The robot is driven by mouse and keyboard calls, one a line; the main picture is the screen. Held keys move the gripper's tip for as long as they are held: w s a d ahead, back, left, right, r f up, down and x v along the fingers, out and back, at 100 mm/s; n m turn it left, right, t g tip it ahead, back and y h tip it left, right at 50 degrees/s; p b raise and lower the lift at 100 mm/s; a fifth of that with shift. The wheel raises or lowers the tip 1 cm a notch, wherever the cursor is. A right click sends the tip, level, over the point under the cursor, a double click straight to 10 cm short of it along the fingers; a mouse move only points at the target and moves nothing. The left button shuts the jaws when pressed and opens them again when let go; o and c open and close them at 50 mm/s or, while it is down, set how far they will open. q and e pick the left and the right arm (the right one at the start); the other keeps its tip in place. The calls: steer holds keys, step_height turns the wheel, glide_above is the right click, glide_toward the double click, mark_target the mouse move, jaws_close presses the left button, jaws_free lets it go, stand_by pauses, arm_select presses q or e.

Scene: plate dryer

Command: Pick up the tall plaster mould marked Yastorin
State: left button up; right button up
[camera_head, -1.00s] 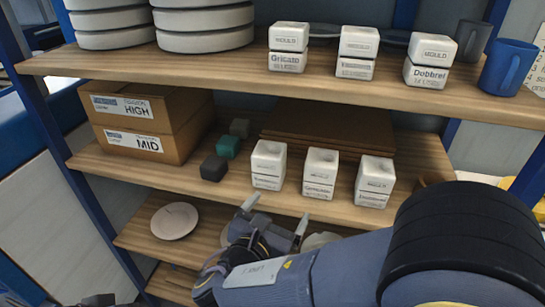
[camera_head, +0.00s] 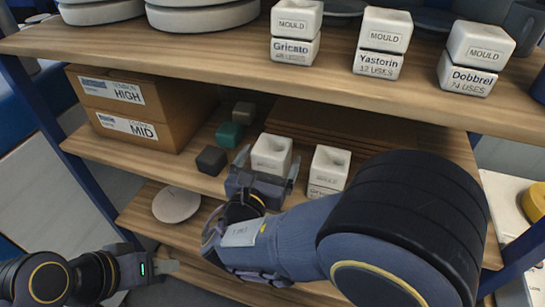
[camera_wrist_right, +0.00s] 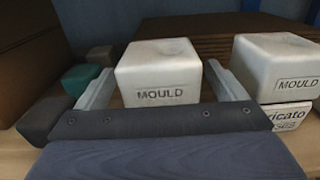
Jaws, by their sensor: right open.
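A tall white two-block mould marked Yastorin (camera_head: 380,45) stands on the upper shelf, between the Gricato mould (camera_head: 295,32) and the Dobbrel mould (camera_head: 473,60). My right gripper (camera_head: 268,168) is open at the middle shelf, below and left of the Yastorin mould. Its fingers are on either side of the left white mould (camera_head: 271,151), which also shows between them in the right wrist view (camera_wrist_right: 165,75); its lower label is hidden. A neighbouring mould (camera_head: 329,165) stands to its right, its lower label partly read as "ricato". My left gripper (camera_head: 165,267) is low at the left, away from the moulds.
Cardboard boxes marked HIGH and MID (camera_head: 140,108) stand left on the middle shelf, with small dark and teal blocks (camera_head: 229,135) beside them. A round plate (camera_head: 176,204) lies on the lower shelf. My right arm covers the middle shelf's right part.

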mark_target(275, 147)
steer(key=p+x, duration=0.1)
steer(key=x, duration=0.3)
steer(key=shift+r, duration=0.1)
steer(key=shift+s, duration=0.1)
steer(key=c, duration=1.4)
steer(key=shift+c, duration=0.2)
steer(key=shift+r, duration=0.15)
